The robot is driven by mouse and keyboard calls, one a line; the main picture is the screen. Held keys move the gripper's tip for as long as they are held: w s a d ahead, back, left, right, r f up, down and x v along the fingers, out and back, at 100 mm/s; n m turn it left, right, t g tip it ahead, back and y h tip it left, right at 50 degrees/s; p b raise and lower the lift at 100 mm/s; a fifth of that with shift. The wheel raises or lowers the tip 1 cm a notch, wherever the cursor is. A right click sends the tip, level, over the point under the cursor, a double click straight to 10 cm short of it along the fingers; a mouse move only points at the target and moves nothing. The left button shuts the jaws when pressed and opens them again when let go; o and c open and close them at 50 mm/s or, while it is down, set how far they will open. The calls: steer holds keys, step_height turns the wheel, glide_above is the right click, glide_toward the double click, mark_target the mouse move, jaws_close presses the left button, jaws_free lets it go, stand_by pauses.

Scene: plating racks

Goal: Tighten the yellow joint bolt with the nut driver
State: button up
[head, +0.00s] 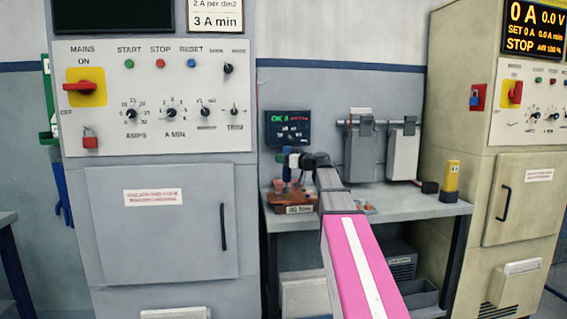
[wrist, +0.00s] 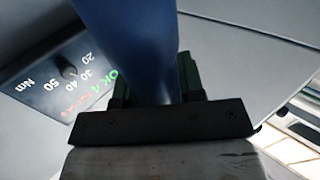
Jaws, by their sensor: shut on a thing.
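My gripper (head: 295,160) is over the left part of the bench, above a brown fixture (head: 290,200) with copper-coloured parts. In the wrist view its dark green fingers are shut on a thick blue handle (wrist: 130,40), which appears to be the nut driver. I cannot pick out the yellow joint bolt; my arm covers part of the fixture.
A dark display (head: 288,127) with green and red text stands behind the fixture; its Nm scale shows in the wrist view (wrist: 60,78). Cabinets flank the bench.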

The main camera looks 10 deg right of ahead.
mark_target(284, 147)
steer(key=shift+r, duration=2.15)
steer(key=shift+d, duration=0.1)
